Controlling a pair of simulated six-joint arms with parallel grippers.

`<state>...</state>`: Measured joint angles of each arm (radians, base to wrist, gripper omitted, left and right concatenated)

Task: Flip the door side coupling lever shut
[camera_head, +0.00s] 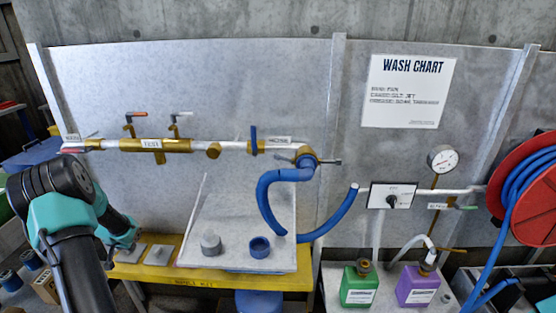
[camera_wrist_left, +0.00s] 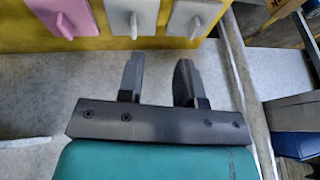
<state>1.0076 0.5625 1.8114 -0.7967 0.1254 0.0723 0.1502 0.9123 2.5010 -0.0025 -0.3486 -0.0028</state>
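A brass hose coupling (camera_head: 307,157) sits at the right end of the wall pipe, with the blue hose (camera_head: 265,205) joined to it. A thin lever arm (camera_head: 331,162) sticks out from the coupling to the right, roughly level. In the left wrist view my left gripper (camera_wrist_left: 158,80) is open and empty. My right gripper is not in view.
The pipe carries a red-handled valve (camera_head: 130,122), a white-handled valve (camera_head: 178,124) and a blue handle (camera_head: 253,140). A tilted grey board (camera_head: 225,225) with a grey cap and blue ring stands below, on a yellow bench (camera_head: 190,279). Grey plates (camera_wrist_left: 190,18) lie beyond my left fingers.

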